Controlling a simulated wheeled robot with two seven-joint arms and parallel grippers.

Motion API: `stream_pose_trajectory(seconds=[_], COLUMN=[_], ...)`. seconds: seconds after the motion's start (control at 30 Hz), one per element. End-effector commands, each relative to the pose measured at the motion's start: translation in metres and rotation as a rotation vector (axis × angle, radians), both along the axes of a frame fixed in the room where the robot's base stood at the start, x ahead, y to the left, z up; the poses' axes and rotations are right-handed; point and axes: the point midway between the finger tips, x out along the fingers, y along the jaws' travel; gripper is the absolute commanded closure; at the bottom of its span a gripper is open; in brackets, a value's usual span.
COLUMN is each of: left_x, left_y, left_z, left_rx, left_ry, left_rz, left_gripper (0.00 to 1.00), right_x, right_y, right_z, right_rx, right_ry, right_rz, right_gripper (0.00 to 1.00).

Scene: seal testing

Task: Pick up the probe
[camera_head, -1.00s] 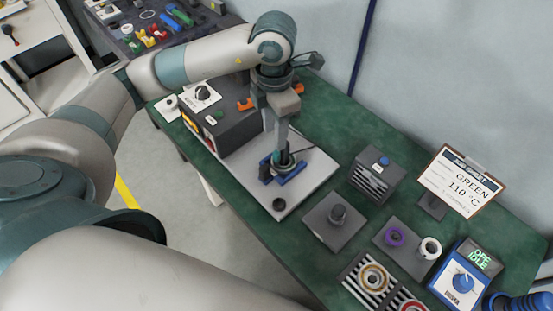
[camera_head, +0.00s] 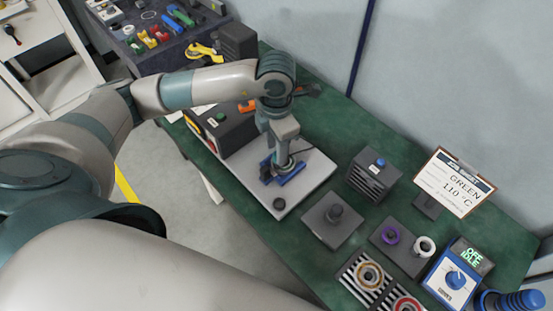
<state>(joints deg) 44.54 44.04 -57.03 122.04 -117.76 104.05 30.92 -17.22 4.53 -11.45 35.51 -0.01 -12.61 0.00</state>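My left gripper (camera_head: 284,163) points down over a blue fixture (camera_head: 291,176) on a pale plate (camera_head: 308,183). Its lower end is at or just above the fixture, and the arm comes from the left. The gap between its fingers is too small and covered to read. I cannot clearly make out the probe; a dark part with a thin cable shows beside the gripper's lower end, partly hidden by it. My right gripper is not in view.
A dark box (camera_head: 215,130) stands left of the gripper.

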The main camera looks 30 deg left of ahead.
Motion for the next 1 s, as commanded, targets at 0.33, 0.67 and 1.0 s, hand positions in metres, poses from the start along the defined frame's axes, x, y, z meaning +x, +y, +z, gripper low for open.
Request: stream_pose_trajectory(seconds=[0.33, 0.67, 1.0], left_x=[0.000, 0.000, 0.000], left_y=[0.000, 0.000, 0.000], left_z=[-0.016, -0.015, -0.015], left_rx=[0.001, 0.001, 0.001], left_ry=[-0.001, -0.001, -0.001], left_rz=[-0.001, -0.001, -0.001], left_gripper=[0.62, 0.67, 1.00], right_x=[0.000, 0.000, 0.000], right_y=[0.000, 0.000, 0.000], right_z=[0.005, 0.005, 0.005], right_rx=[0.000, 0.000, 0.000], right_ry=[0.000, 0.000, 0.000], right_rz=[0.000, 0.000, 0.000], right_gripper=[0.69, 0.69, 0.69])
